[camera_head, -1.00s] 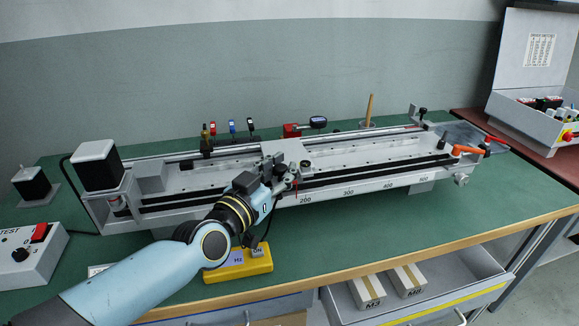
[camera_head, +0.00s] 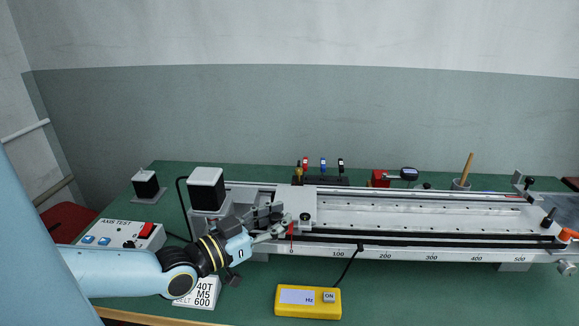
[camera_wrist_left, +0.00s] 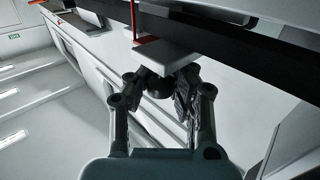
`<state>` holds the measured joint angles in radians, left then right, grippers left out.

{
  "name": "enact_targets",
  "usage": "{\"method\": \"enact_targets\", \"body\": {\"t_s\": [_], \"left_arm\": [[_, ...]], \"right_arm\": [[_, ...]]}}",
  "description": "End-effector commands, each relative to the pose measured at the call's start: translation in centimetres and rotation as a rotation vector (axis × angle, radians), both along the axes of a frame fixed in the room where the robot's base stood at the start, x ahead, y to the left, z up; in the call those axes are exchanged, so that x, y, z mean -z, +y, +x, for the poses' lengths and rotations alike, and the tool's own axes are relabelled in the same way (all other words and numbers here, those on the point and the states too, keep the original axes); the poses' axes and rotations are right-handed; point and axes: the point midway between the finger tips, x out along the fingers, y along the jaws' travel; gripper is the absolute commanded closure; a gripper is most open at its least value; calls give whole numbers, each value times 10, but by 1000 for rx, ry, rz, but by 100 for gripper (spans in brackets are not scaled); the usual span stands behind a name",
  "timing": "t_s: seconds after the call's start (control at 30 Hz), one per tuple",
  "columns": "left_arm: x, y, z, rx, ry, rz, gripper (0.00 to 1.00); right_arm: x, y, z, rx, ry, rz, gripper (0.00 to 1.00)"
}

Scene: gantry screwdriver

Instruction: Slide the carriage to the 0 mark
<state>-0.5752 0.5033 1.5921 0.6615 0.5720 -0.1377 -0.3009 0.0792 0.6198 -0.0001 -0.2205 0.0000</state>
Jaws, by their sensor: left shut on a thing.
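The carriage (camera_head: 297,203) is a pale block on the long rail unit (camera_head: 400,250), near the left end. Its red pointer (camera_head: 291,231) stands just above the 0 mark (camera_head: 291,250) on the front scale, as near as I can tell. My left gripper (camera_head: 284,227) is at the carriage's front left, shut on its dark knob. In the left wrist view the round knob (camera_wrist_left: 159,84) sits between the two fingers, under a pale block (camera_wrist_left: 165,58). The red pointer also shows there (camera_wrist_left: 147,40). My right gripper is out of view.
A dark motor block with a white top (camera_head: 206,188) stands left of the carriage. A yellow Hz box (camera_head: 308,301) lies in front, with a cable behind it. The axis test box (camera_head: 118,236) is at left. The rail right of the carriage is clear.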

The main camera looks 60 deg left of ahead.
Motion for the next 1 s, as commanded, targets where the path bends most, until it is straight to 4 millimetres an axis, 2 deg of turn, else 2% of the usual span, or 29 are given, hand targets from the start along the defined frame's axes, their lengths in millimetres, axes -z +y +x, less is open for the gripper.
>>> {"method": "enact_targets", "body": {"t_s": [0.27,0.3,0.5,0.53,0.83,1.0], "left_arm": [[2,2,-3,-3,5,5,100],[2,2,-3,-3,5,4,79],[2,1,-2,-3,4,3,53],[2,1,-2,-3,4,3,52],[1,1,-5,-2,3,2,52],[2,-1,-30,-2,7,0,52]], "right_arm": [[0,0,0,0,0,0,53],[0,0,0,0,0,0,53],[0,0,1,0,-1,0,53],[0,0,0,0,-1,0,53],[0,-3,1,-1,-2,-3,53],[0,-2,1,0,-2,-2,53]]}}
